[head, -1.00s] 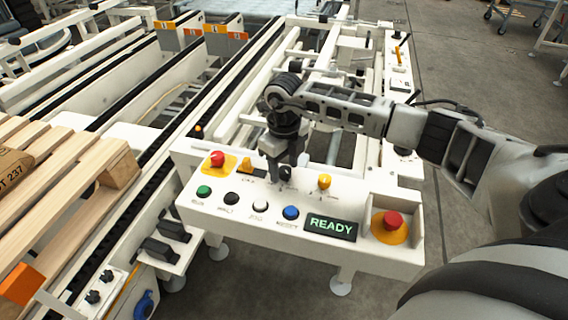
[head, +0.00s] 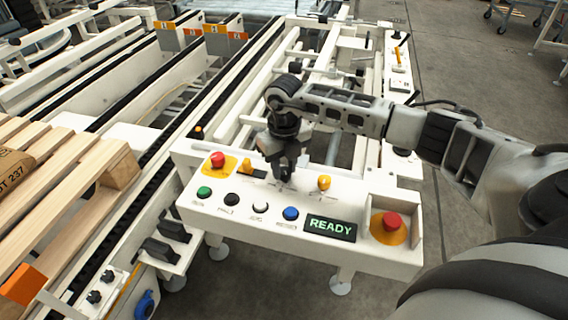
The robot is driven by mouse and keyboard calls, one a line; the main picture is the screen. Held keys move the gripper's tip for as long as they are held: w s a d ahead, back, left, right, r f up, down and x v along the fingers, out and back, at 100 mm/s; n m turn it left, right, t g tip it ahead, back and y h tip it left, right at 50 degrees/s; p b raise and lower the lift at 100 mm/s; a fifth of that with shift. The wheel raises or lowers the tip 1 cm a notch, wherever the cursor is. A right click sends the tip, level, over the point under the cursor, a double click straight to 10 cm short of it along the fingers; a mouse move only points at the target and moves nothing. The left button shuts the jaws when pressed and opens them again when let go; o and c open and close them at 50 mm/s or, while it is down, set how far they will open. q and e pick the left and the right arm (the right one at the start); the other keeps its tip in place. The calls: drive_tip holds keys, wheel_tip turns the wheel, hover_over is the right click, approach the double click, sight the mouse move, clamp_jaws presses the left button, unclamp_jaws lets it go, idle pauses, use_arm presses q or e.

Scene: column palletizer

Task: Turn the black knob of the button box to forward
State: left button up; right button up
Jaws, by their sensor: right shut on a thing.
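The white button box (head: 250,222) stands in the middle of the head view. My right gripper (head: 284,178) points down onto its top row, between two yellow knobs, and is shut on the black knob, which the fingers mostly hide. I cannot read which way the knob points. My left gripper is not in view.
The box also carries a red button (head: 217,159), yellow knobs (head: 246,165) and (head: 324,182), green (head: 204,191) and blue (head: 291,213) buttons, a READY display (head: 330,228) and a red emergency stop (head: 391,221). A wooden pallet (head: 75,185) lies left.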

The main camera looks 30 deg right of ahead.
drive_tip(key=m+p, duration=0.1)
drive_tip(key=m, duration=0.2)
drive_tip(key=shift+r+m, duration=0.15)
drive_tip(key=shift+m, duration=0.25)
drive_tip(key=m+p, duration=0.1)
drive_tip(key=m, duration=0.1)
drive_tip(key=shift+d+m, duration=0.1)
drive_tip(key=shift+m, duration=0.2)
drive_tip(key=shift+m+p, duration=0.3)
drive_tip(key=shift+m, duration=0.7)
drive_tip(key=m+p, duration=0.1)
drive_tip(key=m, duration=0.1)
drive_tip(key=shift+m, duration=0.3)
drive_tip(key=shift+m+p, duration=0.35)
drive_tip(key=shift+m, duration=0.35)
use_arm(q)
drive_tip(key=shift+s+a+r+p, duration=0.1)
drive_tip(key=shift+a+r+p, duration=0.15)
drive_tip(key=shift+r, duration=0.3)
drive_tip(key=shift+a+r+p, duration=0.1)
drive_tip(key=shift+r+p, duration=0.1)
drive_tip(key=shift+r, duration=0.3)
use_arm(e)
drive_tip(key=shift+d+m, duration=0.1)
drive_tip(key=shift+m, duration=1)
